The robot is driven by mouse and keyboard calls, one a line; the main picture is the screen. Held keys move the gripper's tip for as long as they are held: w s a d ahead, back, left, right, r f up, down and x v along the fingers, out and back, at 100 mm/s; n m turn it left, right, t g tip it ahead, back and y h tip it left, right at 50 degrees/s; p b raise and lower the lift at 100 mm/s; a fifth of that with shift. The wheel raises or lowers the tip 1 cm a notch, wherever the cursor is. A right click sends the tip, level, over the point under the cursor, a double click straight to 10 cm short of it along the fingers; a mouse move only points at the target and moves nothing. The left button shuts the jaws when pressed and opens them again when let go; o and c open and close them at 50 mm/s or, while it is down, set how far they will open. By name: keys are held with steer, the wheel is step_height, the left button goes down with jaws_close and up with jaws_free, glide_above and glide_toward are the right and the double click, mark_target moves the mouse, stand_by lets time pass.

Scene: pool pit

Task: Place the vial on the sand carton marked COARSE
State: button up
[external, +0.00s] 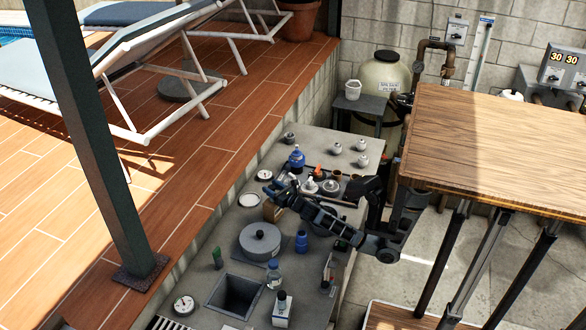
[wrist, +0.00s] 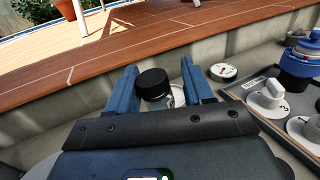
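My gripper (external: 270,190) is over the far left of the grey counter, just above a small brown carton (external: 271,212). In the wrist view its two blue fingers (wrist: 160,88) stand apart. A clear vial with a black cap (wrist: 153,86) is between them, with a gap visible at its right side. Its lower part is hidden by my gripper, so I cannot tell what it rests on. In the external view this vial cannot be made out. No COARSE marking is readable on the brown carton or on a white carton (external: 282,315) at the front.
A grey lidded pot (external: 260,241) stands in front of my gripper. A square sink opening (external: 233,296) and a clear bottle (external: 273,274) are nearer the front.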

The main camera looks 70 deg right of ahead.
steer(key=shift+o, duration=0.5)
steer(key=shift+r, duration=0.1)
steer(key=b+v, duration=0.1)
steer(key=v, duration=1.1)
steer(key=shift+o, duration=0.4)
